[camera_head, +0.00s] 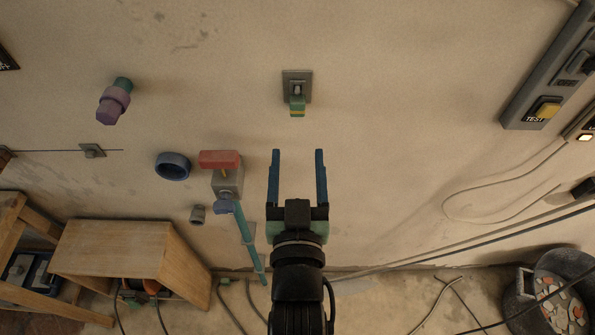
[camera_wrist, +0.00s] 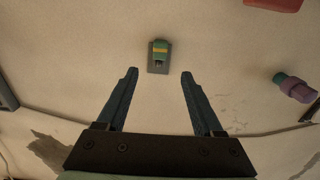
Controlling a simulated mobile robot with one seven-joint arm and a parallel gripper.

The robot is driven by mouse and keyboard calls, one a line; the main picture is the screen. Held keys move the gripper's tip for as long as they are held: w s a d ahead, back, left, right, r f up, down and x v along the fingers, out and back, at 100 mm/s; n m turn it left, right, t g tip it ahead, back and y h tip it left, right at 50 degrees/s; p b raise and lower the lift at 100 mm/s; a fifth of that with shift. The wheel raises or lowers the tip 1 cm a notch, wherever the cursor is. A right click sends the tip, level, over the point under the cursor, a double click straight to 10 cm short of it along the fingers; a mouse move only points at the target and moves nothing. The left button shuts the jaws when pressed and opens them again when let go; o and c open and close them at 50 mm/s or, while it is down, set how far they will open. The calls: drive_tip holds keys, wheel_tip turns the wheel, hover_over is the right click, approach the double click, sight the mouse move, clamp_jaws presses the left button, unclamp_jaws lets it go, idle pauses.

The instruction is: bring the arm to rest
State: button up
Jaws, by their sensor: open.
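My gripper (camera_head: 297,160) has two blue fingers spread apart with nothing between them. In the head view it stands in front of the wall, a little below a wall switch (camera_head: 297,95) with a green and yellow tip on a grey plate. The wrist view shows my gripper (camera_wrist: 159,75) open too, with the green and yellow switch (camera_wrist: 160,52) just beyond the fingertips and apart from them. My arm reaches up from the bottom middle of the head view.
A red-handled valve (camera_head: 220,160) with a teal pipe and a blue ring (camera_head: 173,166) are left of my gripper. A wooden box (camera_head: 130,250) stands lower left. A grey panel with a yellow button (camera_head: 547,109) is upper right. A bucket of rubble (camera_head: 562,300) is lower right.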

drive_tip(key=shift+s, duration=0.7)
drive_tip(key=w+r+t, duration=0.3)
drive_tip(key=r+t, duration=0.1)
drive_tip(key=r, duration=1.6)
drive_tip(key=s+r+t, duration=0.2)
drive_tip(key=s+r, duration=0.2)
drive_tip(key=r, duration=0.8)
drive_tip(key=s+r+t, duration=0.3)
drive_tip(key=s+r, duration=0.1)
drive_tip(key=r, duration=0.7)
drive_tip(key=shift+r, duration=0.4)
drive_tip(key=shift+s, duration=0.1)
